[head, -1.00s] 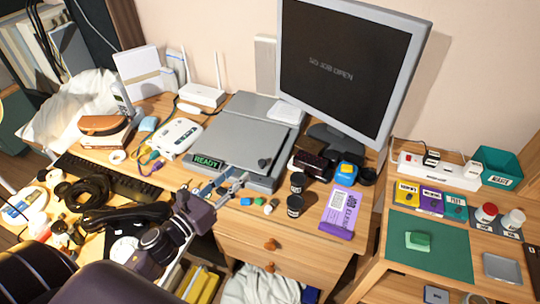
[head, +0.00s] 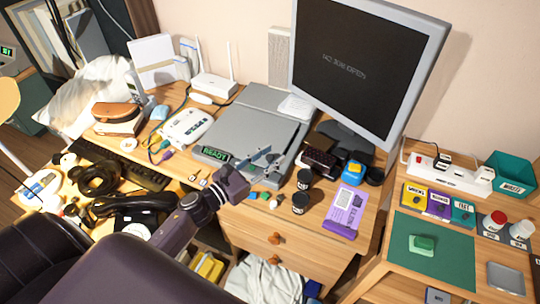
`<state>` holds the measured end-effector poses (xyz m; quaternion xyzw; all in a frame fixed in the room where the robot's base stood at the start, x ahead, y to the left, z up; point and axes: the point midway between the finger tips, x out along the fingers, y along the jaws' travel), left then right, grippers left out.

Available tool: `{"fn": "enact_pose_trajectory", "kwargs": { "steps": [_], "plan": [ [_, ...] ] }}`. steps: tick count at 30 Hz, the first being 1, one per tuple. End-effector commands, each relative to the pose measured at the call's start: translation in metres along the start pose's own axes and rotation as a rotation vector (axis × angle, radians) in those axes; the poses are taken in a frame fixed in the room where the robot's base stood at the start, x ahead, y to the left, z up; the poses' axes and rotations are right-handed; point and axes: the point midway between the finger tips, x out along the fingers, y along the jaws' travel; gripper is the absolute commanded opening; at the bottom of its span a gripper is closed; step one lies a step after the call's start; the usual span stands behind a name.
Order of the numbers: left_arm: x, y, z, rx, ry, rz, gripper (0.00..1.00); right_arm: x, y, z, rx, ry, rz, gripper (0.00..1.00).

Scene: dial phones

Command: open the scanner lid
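The grey flatbed scanner (head: 291,160) sits on the wooden desk below the monitor, its front showing a green READY display (head: 215,154). Its flat grey lid (head: 250,128) lies down on the body. My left gripper (head: 268,157) reaches in from the lower left over the scanner's front edge, near the right part of the lid. Its two fingers look apart with nothing between them. Whether they touch the lid is not clear. The gripper covers part of the lid's front edge. My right gripper is not in view.
A monitor (head: 360,70) stands behind the scanner. A white device (head: 187,127) and cables lie left of it. Dark jars (head: 300,202), small coloured blocks and a purple packet (head: 347,211) lie to the front right. A black handset (head: 130,203) lies front left.

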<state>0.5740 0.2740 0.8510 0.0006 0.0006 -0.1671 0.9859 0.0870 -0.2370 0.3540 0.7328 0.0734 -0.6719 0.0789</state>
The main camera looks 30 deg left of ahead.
Motion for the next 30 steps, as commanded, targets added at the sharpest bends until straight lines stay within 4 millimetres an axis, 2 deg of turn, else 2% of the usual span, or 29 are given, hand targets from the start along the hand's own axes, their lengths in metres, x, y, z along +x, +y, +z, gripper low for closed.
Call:
{"fn": "enact_pose_trajectory", "kwargs": {
  "steps": [6, 15, 16, 26, 30],
  "plan": [
    [0.0004, -0.0001, -0.0001, -0.001, 0.000, 0.000, 0.34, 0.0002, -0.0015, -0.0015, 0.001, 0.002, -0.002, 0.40],
    [0.0003, 0.0000, 0.0002, -0.001, -0.001, 0.000, 0.01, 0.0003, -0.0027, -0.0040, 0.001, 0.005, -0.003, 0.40],
    [0.0003, 0.0000, 0.0002, -0.001, -0.001, 0.000, 0.00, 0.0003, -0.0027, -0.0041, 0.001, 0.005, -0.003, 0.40],
    [0.0002, 0.0000, 0.0012, -0.002, 0.001, 0.000, 0.00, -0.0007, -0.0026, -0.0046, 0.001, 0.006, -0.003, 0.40],
    [0.0006, 0.0002, 0.0069, -0.005, 0.014, -0.001, 0.00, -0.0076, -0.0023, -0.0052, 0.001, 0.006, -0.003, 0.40]
  ]
}}
